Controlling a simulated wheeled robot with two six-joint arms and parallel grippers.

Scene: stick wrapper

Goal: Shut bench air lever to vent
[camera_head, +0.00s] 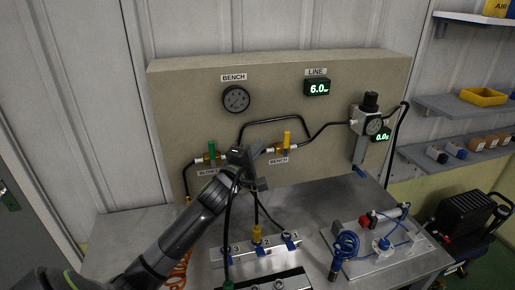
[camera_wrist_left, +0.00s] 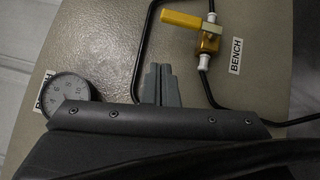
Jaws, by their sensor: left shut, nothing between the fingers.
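The bench air valve has a yellow lever (camera_head: 287,138) that stands upright, crosswise to its pipe, above the lower BENCH label (camera_head: 278,160). In the left wrist view the yellow lever (camera_wrist_left: 182,19) sticks out leftward from the brass valve body (camera_wrist_left: 209,40). My left gripper (camera_head: 257,152) is in front of the panel, just left of this valve. In the left wrist view its fingers (camera_wrist_left: 160,84) are together and empty, apart from the lever. The round BENCH gauge (camera_head: 236,99) is up and to the left; its needle is too small to read. My right gripper is not in view.
The LINE display (camera_head: 317,88) reads 6.0. A regulator (camera_head: 368,120) and a 0.0 display (camera_head: 381,135) are at right. Black hoses cross the panel. Fixtures stand on the bench (camera_head: 310,200).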

